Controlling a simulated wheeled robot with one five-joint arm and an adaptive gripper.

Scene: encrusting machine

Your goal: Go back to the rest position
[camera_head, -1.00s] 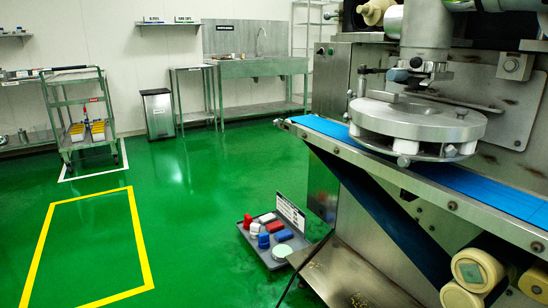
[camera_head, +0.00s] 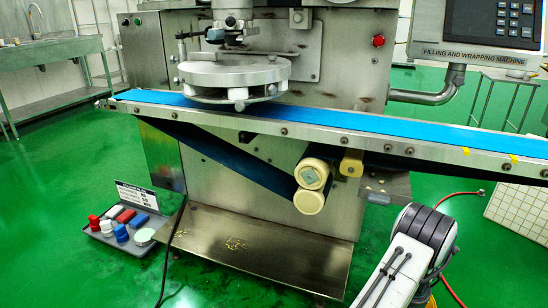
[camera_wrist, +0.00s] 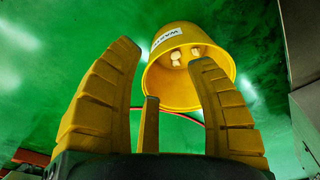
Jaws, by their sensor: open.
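My gripper (camera_wrist: 165,58) shows in the wrist view with its yellow ridged fingers spread apart. It is open and nothing is between the fingers. In the head view only part of my arm shows, at the lower right; the gripper itself is out of that picture. In the wrist view, a yellow bucket (camera_wrist: 205,92) with a partly readable white label appears beyond the fingertips. A few pale pieces (camera_wrist: 178,57) are inside it. The right finger covers part of the bucket.
The machine with a blue conveyor belt (camera_head: 400,128) stands ahead. A grey tray (camera_head: 108,238) of red, blue and white items sits on the floor at left. A red hose (camera_head: 455,197) runs at right near a white grid panel (camera_head: 520,215). Green floor is open at left.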

